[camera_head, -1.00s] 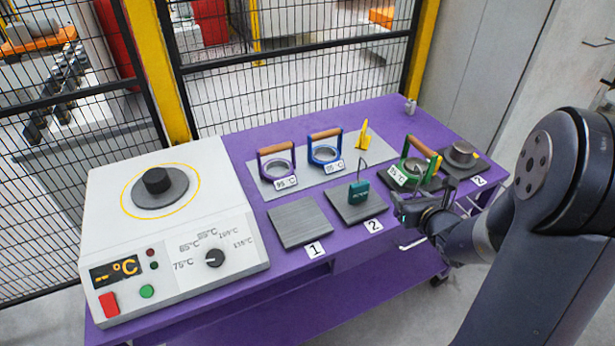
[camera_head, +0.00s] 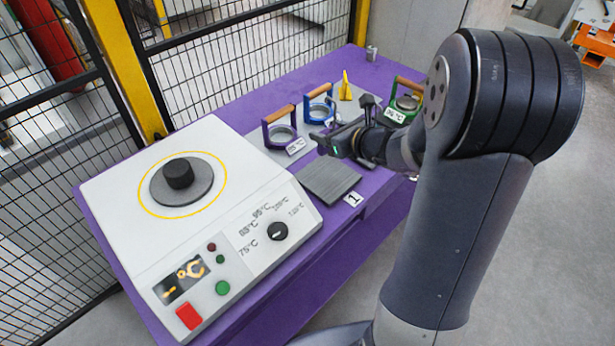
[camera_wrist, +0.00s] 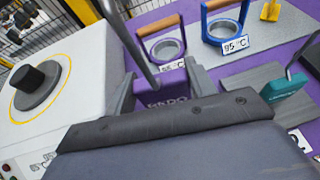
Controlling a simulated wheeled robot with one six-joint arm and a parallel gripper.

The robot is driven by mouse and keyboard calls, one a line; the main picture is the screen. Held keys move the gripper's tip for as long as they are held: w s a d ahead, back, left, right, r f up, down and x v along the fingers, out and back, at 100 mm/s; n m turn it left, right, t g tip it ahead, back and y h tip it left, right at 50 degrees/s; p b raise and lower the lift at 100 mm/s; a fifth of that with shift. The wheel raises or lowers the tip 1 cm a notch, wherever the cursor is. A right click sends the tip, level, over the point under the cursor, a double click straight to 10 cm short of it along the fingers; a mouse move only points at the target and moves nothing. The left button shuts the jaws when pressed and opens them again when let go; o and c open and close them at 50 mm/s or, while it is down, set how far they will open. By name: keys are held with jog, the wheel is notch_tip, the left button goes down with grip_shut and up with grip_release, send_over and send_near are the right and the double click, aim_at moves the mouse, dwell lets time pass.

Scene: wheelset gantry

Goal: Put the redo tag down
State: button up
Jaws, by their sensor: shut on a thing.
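The redo tag (camera_wrist: 168,92) is purple with pale lettering and a thin grey wire loop rising from it, in the wrist view. My gripper (camera_wrist: 165,85) is shut on it, with a dark finger on each side, and hides its lower part. In the head view my gripper (camera_head: 328,143) hangs over the purple table, just beyond the grey plate marked 1 (camera_head: 329,182). A teal tag (camera_wrist: 284,87) with a wire loop stands on another grey plate at the right of the wrist view.
A white heater (camera_head: 130,195) with a round dark plate fills the table's left. A purple ring tool (camera_head: 280,132), a blue ring tool (camera_head: 318,108) and a yellow piece (camera_head: 345,86) stand behind my gripper. A green ring tool (camera_head: 407,102) is at the right. Plate 1 looks bare.

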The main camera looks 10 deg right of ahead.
notch_tip(320, 180, down, 10)
jog(key=shift+r+b, duration=0.15)
jog(key=shift+b, duration=0.45)
jog(key=o, duration=1)
jog(key=shift+o, duration=0.2)
jog(key=v, duration=1.2)
